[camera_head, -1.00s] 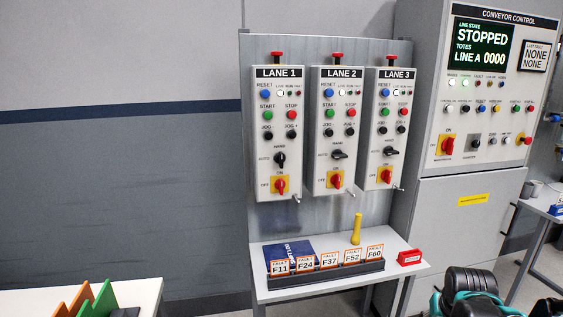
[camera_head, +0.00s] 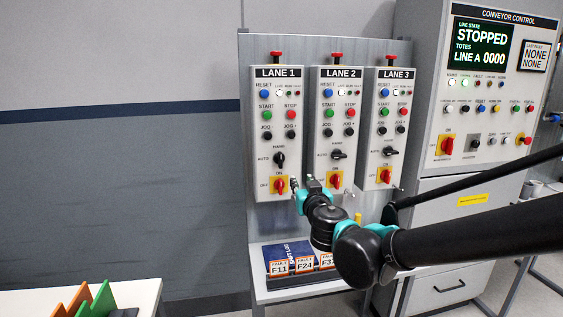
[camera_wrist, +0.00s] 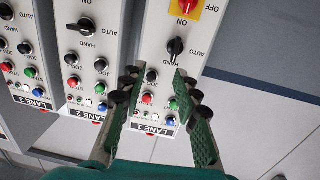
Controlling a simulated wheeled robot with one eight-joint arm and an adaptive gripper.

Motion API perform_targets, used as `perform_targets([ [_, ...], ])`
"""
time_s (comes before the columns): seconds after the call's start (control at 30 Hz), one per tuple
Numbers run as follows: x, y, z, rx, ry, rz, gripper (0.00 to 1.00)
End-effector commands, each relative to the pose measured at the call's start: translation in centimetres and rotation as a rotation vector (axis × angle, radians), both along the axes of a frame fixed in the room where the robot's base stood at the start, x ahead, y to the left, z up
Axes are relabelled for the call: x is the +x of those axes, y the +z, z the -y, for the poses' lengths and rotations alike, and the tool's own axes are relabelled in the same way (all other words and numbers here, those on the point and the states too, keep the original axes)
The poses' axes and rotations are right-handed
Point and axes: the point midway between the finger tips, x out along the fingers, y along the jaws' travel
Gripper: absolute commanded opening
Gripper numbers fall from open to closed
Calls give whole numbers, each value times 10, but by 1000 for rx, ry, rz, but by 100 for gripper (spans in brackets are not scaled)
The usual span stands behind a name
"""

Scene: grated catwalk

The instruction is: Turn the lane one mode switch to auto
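The lane one panel (camera_head: 278,100) is the leftmost of the three lane panels. Its black mode switch (camera_head: 280,159) sits between the HAND and AUTO labels and the red and yellow ON/OFF switch. Its handle stands upright, in line with HAND. In the upside-down wrist view the mode switch (camera_wrist: 175,48) is beyond the fingertips, with its handle near vertical. My gripper (camera_head: 302,183) is at the lower right edge of the lane one panel, below and right of the switch. In the wrist view my gripper (camera_wrist: 158,82) has its fingers spread, with nothing between them.
The lane two panel (camera_head: 333,100) and lane three panel (camera_head: 386,100) stand close to the right, their mode switch handles turned sideways. A shelf (camera_head: 262,292) with fault cards (camera_head: 304,264) lies below. The conveyor control cabinet (camera_head: 480,185) is at right. The wall at left is clear.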

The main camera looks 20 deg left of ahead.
Motion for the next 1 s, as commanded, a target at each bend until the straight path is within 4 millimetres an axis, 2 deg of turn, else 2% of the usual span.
perform_targets([
  [0.03,-7,4,-13,7,31,10,31],
  [0.1,-12,7,-22,14,54,16,31],
  [0.27,-6,8,-31,19,63,19,31],
  [0.47,21,8,-46,17,59,19,31],
  [1.0,108,8,-98,17,58,18,31],
])
